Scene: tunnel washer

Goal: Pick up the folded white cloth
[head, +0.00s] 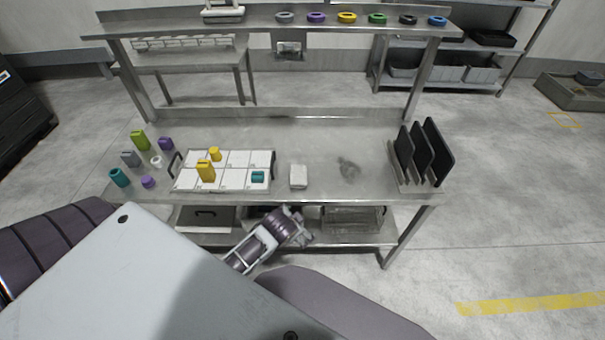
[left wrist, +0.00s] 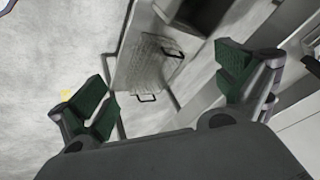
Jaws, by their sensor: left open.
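The folded white cloth (head: 298,177) lies flat on the steel bench top (head: 310,140) near the front edge, just right of a white sectioned tray, in the head view. I do not see it in the left wrist view. My left gripper (head: 303,225) is in front of the bench's front edge, below and close to the cloth in the picture, apart from it. The left wrist view shows its green-padded fingers (left wrist: 166,88) spread open and empty. My right gripper is not in view.
The tray (head: 222,189) holds yellow and teal pieces; several coloured pieces stand left of it. A grey smudge-like thing (head: 349,168) lies right of the cloth. A rack with black panels (head: 421,150) stands at the right end. A wire basket (left wrist: 145,62) sits on the lower shelf.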

